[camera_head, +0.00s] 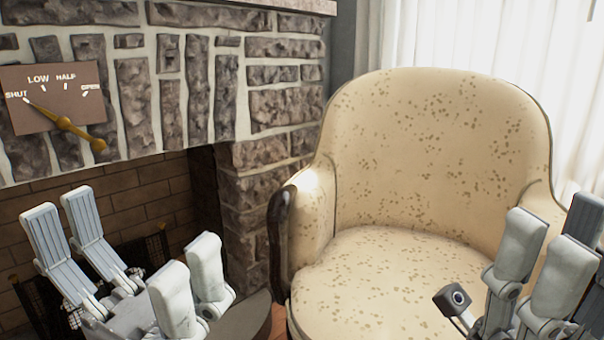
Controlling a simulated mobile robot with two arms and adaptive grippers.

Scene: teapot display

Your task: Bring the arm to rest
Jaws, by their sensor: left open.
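My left gripper (123,240) is at the lower left, in front of the fireplace opening. Its fingers are spread wide apart with nothing between them. My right gripper (553,232) is at the lower right, in front of the armchair's right side. Its fingers point up and partly overlap, and the picture cuts it off at the edge, so its opening is unclear. I see no object held in it. Both grippers look apart from the things around them.
A stone fireplace (285,110) fills the left. Its brown dial plate (84,85) has a brass lever (80,133) whose thin end points at SHUT. A dark mesh screen (158,247) stands behind my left gripper. A cream spotted armchair (430,150) stands by white curtains (500,45).

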